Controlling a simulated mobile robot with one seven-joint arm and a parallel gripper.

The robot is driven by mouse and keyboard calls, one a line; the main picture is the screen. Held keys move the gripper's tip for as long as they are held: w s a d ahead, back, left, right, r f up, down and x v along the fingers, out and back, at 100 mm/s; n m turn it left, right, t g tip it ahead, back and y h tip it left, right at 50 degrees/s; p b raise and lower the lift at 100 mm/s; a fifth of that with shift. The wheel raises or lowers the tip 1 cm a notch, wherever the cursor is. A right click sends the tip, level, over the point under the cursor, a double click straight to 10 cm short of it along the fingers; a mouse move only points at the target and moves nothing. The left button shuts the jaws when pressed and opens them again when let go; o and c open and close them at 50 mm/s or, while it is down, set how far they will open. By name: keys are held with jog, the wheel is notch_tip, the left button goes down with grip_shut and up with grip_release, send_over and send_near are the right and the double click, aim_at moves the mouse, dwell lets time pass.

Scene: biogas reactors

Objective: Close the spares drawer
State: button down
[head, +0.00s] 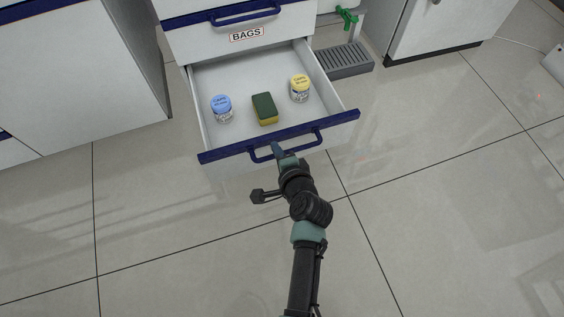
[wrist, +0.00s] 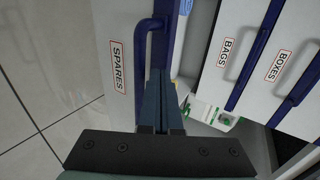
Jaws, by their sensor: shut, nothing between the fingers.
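The spares drawer (head: 237,165) is pulled far out in the head view, with a dark blue top edge and a blue bar handle (head: 287,146). Inside lie a blue-lidded jar (head: 221,109), a green and yellow sponge (head: 265,108) and a yellow-lidded jar (head: 299,88). My gripper (head: 276,148) is shut and empty, with its tips at the drawer's front by the handle. In the wrist view the SPARES label (wrist: 118,68) is on the drawer front, and my gripper's fingers (wrist: 162,90) lie beside the blue handle (wrist: 142,45). I cannot tell whether they touch the front.
The BAGS drawer (head: 247,34) above is shut; the BOXES drawer (wrist: 278,65) also looks shut in the wrist view. A white cabinet (head: 80,80) stands at left. A grey drip grate (head: 343,61) lies to the right. The tiled floor around my arm is clear.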

jog(key=shift+b+x, duration=0.3)
jog(key=shift+x, duration=0.55)
jog(key=shift+w, duration=0.1)
jog(key=shift+w, duration=0.1)
